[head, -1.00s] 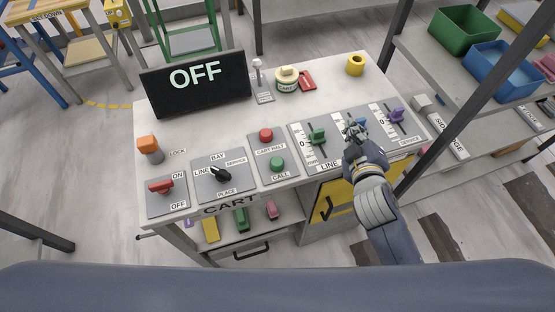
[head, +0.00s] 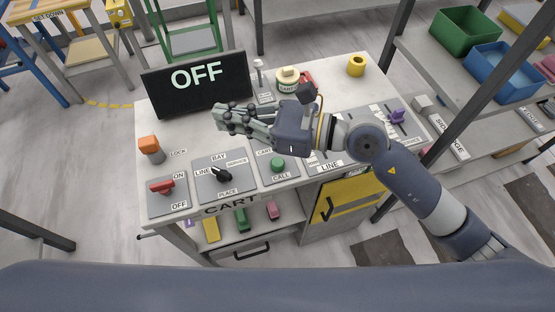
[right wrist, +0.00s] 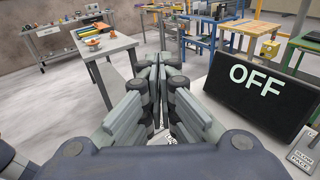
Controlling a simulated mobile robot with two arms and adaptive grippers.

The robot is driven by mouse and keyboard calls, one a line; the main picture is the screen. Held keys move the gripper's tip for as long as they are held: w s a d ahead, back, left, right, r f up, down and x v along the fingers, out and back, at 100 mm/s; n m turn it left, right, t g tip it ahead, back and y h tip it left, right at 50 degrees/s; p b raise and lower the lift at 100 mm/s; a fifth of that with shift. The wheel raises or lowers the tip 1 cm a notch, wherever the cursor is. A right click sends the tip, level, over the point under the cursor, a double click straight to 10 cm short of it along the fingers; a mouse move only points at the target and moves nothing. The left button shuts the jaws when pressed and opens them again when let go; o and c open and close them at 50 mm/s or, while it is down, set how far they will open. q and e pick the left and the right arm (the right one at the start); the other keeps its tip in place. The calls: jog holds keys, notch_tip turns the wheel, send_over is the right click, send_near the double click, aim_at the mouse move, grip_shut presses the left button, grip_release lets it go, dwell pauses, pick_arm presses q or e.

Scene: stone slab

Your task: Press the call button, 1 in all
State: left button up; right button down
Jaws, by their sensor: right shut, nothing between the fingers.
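The green call button (head: 277,163) sits on its plate above the word CALL, near the front edge of the stone slab (head: 190,125). My right gripper (head: 222,118) is shut and empty, above the slab, up and to the left of the button and apart from it. Its fingers also fill the middle of the right wrist view (right wrist: 158,72). My right arm reaches across the slab and hides the red cart halt button and most of the line sliders. My left gripper is in neither view.
A black display (head: 197,80) reading OFF stands at the back left. A rotary knob (head: 221,175), a red switch (head: 161,187) and an orange lock knob (head: 149,146) are left of the button. A purple slider (head: 396,116) is at right.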

jog(key=w+d+f+n+h, duration=0.4)
jog(key=d+f+n+h, duration=0.2)
jog(key=d+f+h, duration=0.2)
notch_tip(320, 180, down, 2)
jog(key=shift+w+f+t+h, duration=0.2)
jog(key=shift+f+t+h, duration=0.05)
jog(key=shift+t+h, duration=0.05)
jog(key=b, duration=0.5)
send_over(276, 165)
notch_tip(276, 165, down, 8)
jog(key=shift+f, duration=0.45)
dwell(0.6)
jog(key=shift+f+b, duration=0.4)
jog(key=shift+b, duration=0.35)
